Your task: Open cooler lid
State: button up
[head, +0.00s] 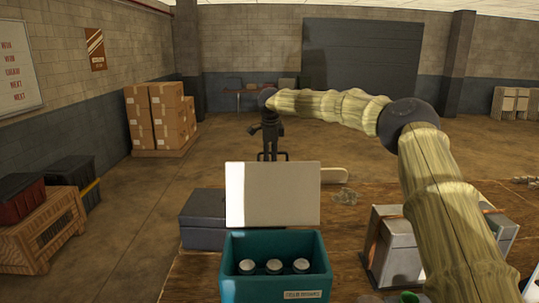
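The teal cooler (275,240) stands on the wooden table near the bottom middle. Its pale lid (285,195) stands raised at the cooler's back edge, with its broad face towards me. The cooler's inside is visible, with three white-topped containers (273,267) in a row. My gripper (273,157) hangs just beyond the lid's top edge in the picture, pointing down. Its black fingers look spread apart with nothing between them. The lid hides the fingertips, so I cannot tell whether they touch it.
A dark grey case (203,218) sits behind and left of the cooler. A silver metal box (393,250) stands to the right, partly behind my arm. A pale flat object (333,175) lies at the table's far side. Stacked cartons (155,115) and wooden crates (45,235) stand on the floor left.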

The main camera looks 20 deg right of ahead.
dwell(0.5)
jog(key=v, duration=1.1)
jog(key=shift+r, duration=0.35)
jog(key=shift+s, duration=0.1)
